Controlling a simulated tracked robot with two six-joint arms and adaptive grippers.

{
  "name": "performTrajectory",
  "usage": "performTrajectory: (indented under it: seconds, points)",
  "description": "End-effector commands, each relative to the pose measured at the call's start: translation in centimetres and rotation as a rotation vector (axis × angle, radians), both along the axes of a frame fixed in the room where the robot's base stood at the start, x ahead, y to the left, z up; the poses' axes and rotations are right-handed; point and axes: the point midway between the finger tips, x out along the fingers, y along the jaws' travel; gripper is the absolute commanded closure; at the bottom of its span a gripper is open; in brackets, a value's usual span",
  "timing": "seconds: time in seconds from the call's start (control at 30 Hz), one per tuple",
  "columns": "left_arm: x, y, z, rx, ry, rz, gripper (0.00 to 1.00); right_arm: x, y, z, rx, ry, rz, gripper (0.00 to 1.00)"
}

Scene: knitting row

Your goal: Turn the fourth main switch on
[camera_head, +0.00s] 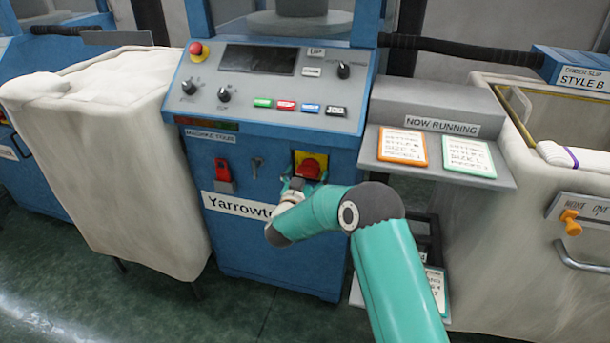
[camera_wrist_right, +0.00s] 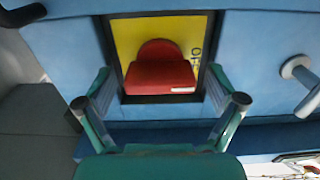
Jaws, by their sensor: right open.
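The main switch is a red knob (camera_head: 309,167) on a yellow plate (camera_head: 318,156), low on the front of the blue machine. In the right wrist view the red knob (camera_wrist_right: 160,70) stands in a dark-framed yellow plate (camera_wrist_right: 128,38), with part of a lettered marking beside it. My right gripper (camera_head: 304,182) is at the switch, partly hidden behind its own wrist in the head view. In the right wrist view the right gripper (camera_wrist_right: 160,101) is open, its fingers on either side of the knob and apart from it. My left gripper is not in view.
Above is a control panel with a red emergency button (camera_head: 197,50), dark knobs and coloured buttons. A red padlock-like part (camera_head: 223,173) and a key (camera_head: 257,163) sit left of the switch. A grey shelf (camera_head: 450,170) with cards juts out at right. A pale cloth-covered bin (camera_head: 120,150) stands left.

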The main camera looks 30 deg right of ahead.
Motion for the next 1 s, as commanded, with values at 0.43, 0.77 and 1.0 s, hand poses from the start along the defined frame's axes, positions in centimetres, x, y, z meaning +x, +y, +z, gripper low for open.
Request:
performTrajectory:
  seconds: [0.43,0.77,1.0]
  points:
    - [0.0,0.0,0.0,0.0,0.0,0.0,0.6,0.0,0.0,0.0,0.0,0.0,0.0,0.4]
    - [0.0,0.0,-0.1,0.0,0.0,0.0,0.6,0.1,0.3,-0.1,0.003,-0.004,0.002,0.66]
    - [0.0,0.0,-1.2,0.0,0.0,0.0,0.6,0.1,0.1,-0.2,0.041,-0.05,0.002,0.66]
